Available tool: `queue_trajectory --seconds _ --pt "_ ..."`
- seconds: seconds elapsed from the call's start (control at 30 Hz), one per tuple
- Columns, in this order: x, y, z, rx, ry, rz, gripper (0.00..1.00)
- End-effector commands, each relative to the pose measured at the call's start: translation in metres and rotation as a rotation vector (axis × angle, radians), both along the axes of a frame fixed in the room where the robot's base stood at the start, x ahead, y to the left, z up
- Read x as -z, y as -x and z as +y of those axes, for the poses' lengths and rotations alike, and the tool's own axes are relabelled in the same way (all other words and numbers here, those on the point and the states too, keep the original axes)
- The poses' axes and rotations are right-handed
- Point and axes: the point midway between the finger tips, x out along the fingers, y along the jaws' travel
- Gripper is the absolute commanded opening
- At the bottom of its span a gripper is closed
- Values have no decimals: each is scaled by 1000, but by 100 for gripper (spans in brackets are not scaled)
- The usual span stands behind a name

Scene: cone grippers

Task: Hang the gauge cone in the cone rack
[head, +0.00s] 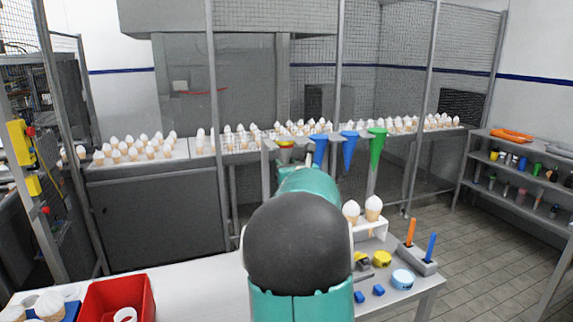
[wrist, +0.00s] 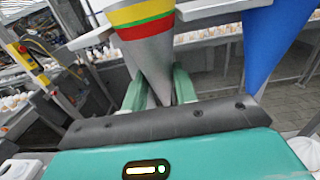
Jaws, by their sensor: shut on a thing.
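The gauge cone (wrist: 150,50) is grey with yellow, green and red bands near its wide top. It points down between the two fingers of my gripper (wrist: 160,90), which is shut on its lower part. In the head view the coloured rim of the gauge cone (head: 286,143) shows at the left end of the cone rack (head: 266,160), level with its top. Grey rack arms (wrist: 208,10) lie at both sides of the cone in the wrist view. Whether the rack bears the cone's weight I cannot tell. My arm hides the gripper and lower cone in the head view.
A blue cone (head: 319,150), another blue cone (head: 349,149) and a green cone (head: 376,147) hang to the right. The near blue cone (wrist: 268,45) is close beside my gripper. Ice cream cones (head: 372,207), a red bin (head: 118,298) and small parts stand on the table.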

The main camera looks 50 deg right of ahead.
Motion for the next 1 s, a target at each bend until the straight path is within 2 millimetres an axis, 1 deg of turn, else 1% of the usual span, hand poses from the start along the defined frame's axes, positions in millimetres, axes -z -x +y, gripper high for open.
queue_trajectory --seconds 0.7,0.73,0.83,1.0 --pt "4 0 0 0 0 0 9" --pt "4 0 0 0 0 0 34" --pt "4 0 0 0 0 0 54" --pt "4 0 0 0 0 0 54"
